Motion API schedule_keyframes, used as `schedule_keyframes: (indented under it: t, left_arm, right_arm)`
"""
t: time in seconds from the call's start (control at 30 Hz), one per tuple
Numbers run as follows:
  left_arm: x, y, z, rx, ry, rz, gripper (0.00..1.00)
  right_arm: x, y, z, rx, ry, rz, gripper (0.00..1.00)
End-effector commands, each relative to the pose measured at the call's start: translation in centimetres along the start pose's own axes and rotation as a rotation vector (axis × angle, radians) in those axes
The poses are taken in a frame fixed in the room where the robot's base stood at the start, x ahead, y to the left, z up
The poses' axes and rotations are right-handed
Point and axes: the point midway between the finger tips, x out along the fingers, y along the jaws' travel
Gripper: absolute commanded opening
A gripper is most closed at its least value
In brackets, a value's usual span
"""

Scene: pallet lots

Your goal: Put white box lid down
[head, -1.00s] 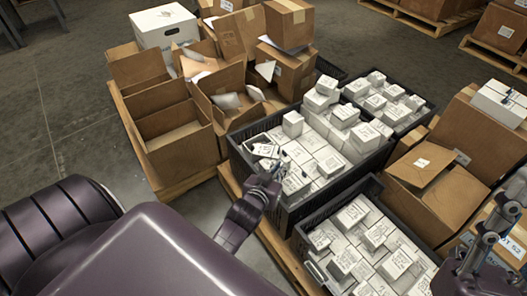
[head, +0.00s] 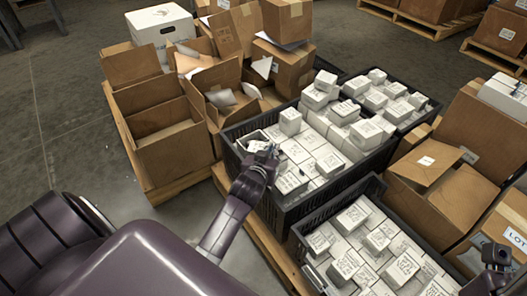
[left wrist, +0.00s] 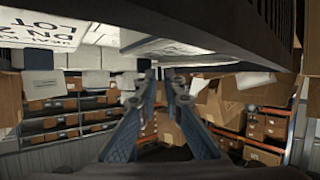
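My left gripper (head: 262,160) reaches in at the near left corner of the middle dark crate (head: 318,197), which is filled with small white boxes. A pale, flat white piece (head: 257,146), likely the lid, lies right at its fingertips, partly hidden by the gripper. In the left wrist view the two fingers (left wrist: 160,76) slant toward each other, with a narrow gap between the tips and nothing clearly held. A white flat piece (left wrist: 178,47) is just above the tips there. My right gripper (head: 494,262) is at the right edge; its fingers are too unclear to read.
A second dark crate of white boxes (head: 306,262) is nearer. Opened brown cartons (head: 178,150) stand on a pallet at left, a white carton (head: 160,32) behind them. More brown cartons (head: 440,195) crowd the right. Bare floor (head: 60,130) lies at left.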

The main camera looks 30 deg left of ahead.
Motion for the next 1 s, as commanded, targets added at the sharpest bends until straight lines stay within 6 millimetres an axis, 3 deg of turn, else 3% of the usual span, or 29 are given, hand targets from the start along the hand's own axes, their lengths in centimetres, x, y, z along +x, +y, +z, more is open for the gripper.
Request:
schedule_keyframes:
  t: [0.13,0.23,0.67,0.8,0.93,1.0]
  left_arm:
    - [0.0,0.0,0.0,0.0,0.0,0.0,0.08]
    - [-0.1,0.0,0.0,0.0,0.0,0.0,0.0]
    - [-0.2,0.0,-0.3,0.0,0.001,0.0,0.0]
    - [-0.6,0.1,-1.4,0.0,0.002,0.0,0.0]
    - [-1.5,0.2,-3.5,0.0,0.003,0.001,0.0]
    - [-2.2,0.3,-5.3,-0.001,0.004,0.001,0.0]
  right_arm:
    - [0.1,0.0,0.0,0.0,-0.001,0.0,0.4]
    - [0.1,0.0,0.0,0.0,-0.001,0.0,0.4]
    - [0.3,0.0,-0.1,0.001,0.001,0.0,0.4]
    - [0.7,0.0,-0.5,0.001,0.006,0.003,0.4]
    - [-0.3,0.1,-0.2,0.006,-0.058,0.022,0.4]
    - [1.0,0.1,-0.5,0.006,-0.048,0.02,0.4]
